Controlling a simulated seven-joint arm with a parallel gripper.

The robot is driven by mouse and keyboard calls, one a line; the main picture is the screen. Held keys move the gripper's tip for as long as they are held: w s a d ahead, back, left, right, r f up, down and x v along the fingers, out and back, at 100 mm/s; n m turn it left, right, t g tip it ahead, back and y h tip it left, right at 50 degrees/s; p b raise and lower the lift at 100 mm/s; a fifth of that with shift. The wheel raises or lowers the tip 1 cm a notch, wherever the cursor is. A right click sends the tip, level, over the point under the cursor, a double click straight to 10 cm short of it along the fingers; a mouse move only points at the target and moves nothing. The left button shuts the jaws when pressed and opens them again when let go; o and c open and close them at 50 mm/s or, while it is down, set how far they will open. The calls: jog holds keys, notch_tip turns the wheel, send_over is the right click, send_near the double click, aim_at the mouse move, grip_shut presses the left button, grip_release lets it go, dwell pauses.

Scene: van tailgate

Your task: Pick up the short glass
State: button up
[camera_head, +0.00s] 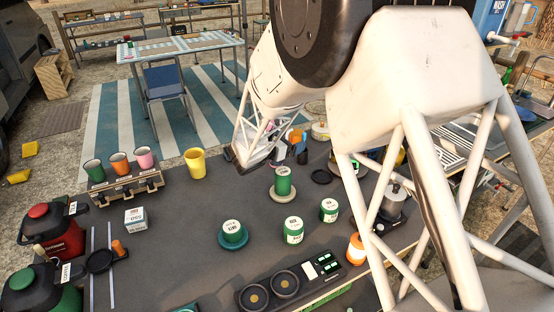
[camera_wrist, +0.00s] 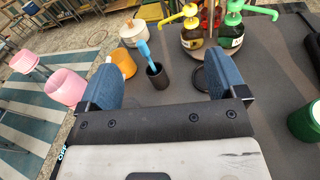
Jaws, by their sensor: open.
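Two pink see-through glasses show at the left of the wrist view. The nearer one (camera_wrist: 66,87) is short and wide and lies just outside my left finger; it looks like the short glass. The other pink glass (camera_wrist: 23,60) is farther left. In the head view a bit of pink (camera_head: 269,126) shows through my gripper's frame, mostly hidden. My gripper (camera_wrist: 160,68) is open, its blue-padded fingers wide apart with nothing gripped. In the head view my gripper (camera_head: 272,152) hangs over the table's far edge.
A dark cup with a blue utensil (camera_wrist: 157,77) stands beyond the finger gap, with an orange cup (camera_wrist: 122,63) beside it. Bottles with pumps (camera_wrist: 195,38) stand behind. Green-and-white canisters (camera_head: 293,230) and a yellow cup (camera_head: 195,163) stand on the grey table (camera_head: 180,240).

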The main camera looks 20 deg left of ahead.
jog(key=a+f+n+t+y, duration=0.2)
jog(key=a+f+n, duration=0.2)
jog(key=a, duration=0.6)
jog(key=shift+f+t+y, duration=0.4)
jog(key=shift+f, duration=0.1)
notch_tip(320, 180, down, 8)
jog(key=shift+x, duration=0.9)
jog(key=shift+w+d, duration=0.15)
jog(key=shift+w, duration=0.25)
jog(key=shift+x, duration=2.5)
